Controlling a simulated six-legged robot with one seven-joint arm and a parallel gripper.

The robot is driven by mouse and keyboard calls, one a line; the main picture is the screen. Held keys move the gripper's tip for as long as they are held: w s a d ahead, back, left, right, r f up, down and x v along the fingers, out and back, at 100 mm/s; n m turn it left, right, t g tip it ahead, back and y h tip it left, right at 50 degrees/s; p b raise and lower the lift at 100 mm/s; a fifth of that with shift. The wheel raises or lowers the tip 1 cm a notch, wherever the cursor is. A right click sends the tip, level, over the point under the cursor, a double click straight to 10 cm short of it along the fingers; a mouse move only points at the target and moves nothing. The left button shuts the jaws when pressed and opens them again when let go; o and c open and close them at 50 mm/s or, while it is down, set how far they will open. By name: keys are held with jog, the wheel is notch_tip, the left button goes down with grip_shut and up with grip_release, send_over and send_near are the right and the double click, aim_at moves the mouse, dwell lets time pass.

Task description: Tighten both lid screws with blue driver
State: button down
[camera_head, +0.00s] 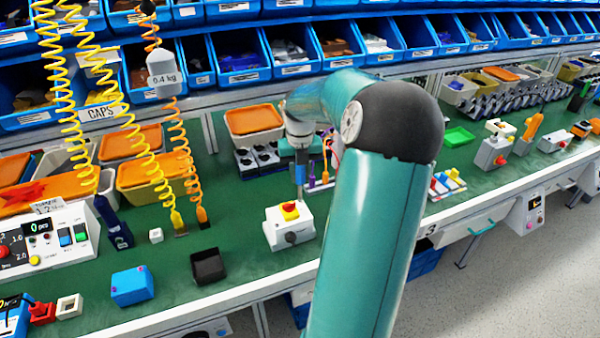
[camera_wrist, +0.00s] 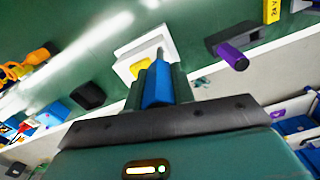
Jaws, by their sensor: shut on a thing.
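My gripper (camera_head: 300,158) is shut on the blue driver (camera_wrist: 157,86), whose handle sits between the two dark fingers in the wrist view. The driver also shows in the head view (camera_head: 300,174), upright with its grey shaft pointing down. I cannot tell whether the tip touches the lid. The lid screws are too small to make out.
A purple-handled tool (camera_wrist: 232,56) sits in a dark holder beside the box. A black tray (camera_head: 208,267) and a blue box (camera_head: 132,286) stand to the left on the green bench. Coiled yellow cords hang at the left. Blue bins (camera_head: 290,56) line the back.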

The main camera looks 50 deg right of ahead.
jog(key=shift+f, duration=0.4)
jog(key=m, duration=0.8)
dwell(0.3)
jog(key=m, duration=0.4)
jog(key=shift+f+m, duration=0.1)
jog(key=shift+m, duration=0.3)
jog(key=m, duration=0.3)
jog(key=shift+s+f, duration=0.1)
